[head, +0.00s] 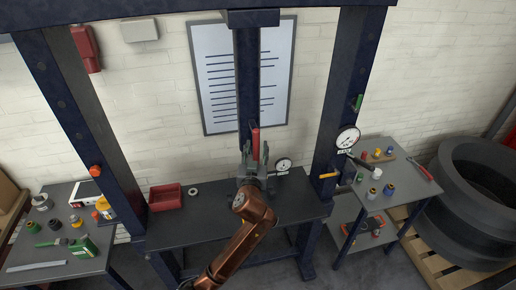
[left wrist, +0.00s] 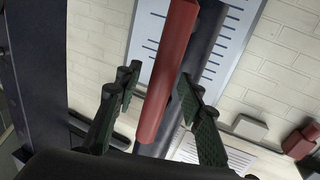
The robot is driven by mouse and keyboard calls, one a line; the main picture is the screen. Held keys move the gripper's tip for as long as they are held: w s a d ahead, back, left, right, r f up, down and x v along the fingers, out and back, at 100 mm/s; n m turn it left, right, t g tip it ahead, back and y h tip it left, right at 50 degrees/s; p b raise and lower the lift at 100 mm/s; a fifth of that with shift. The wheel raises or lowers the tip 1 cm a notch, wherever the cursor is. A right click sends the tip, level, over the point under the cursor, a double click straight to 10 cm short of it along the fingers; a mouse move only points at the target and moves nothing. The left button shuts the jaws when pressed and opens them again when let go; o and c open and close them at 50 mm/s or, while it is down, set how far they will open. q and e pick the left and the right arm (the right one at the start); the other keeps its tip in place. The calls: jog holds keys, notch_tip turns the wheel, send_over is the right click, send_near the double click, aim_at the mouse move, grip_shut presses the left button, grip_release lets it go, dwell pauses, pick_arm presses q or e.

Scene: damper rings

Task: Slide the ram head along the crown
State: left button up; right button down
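The dark blue ram head (head: 253,18) sits on the crown (head: 150,8), the beam across the top of the press frame. The dark ram (head: 249,75) hangs straight down from it. A red handle (head: 255,141) shows at the lower part of the ram; it is also a long red bar in the left wrist view (left wrist: 168,70). My left gripper (head: 254,156) is at this handle. In the left wrist view its fingers (left wrist: 158,98) stand apart on either side of the red bar, with gaps visible. My right gripper is in neither view.
The press bed (head: 210,222) carries a red tray (head: 165,197) and a small gauge (head: 283,164). The thick frame posts (head: 90,120) stand left and right. Side tables with small parts flank the press (head: 60,262). Large black rings (head: 470,200) lie at the right.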

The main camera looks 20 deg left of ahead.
pick_arm(q)
jog(key=shift+s, duration=0.1)
jog(key=shift+v, duration=0.85)
jog(key=shift+s, duration=0.3)
jog(key=p+v, duration=0.1)
jog(key=v, duration=0.4)
jog(key=shift+s+d, duration=0.1)
jog(key=shift+s, duration=0.15)
dwell(0.3)
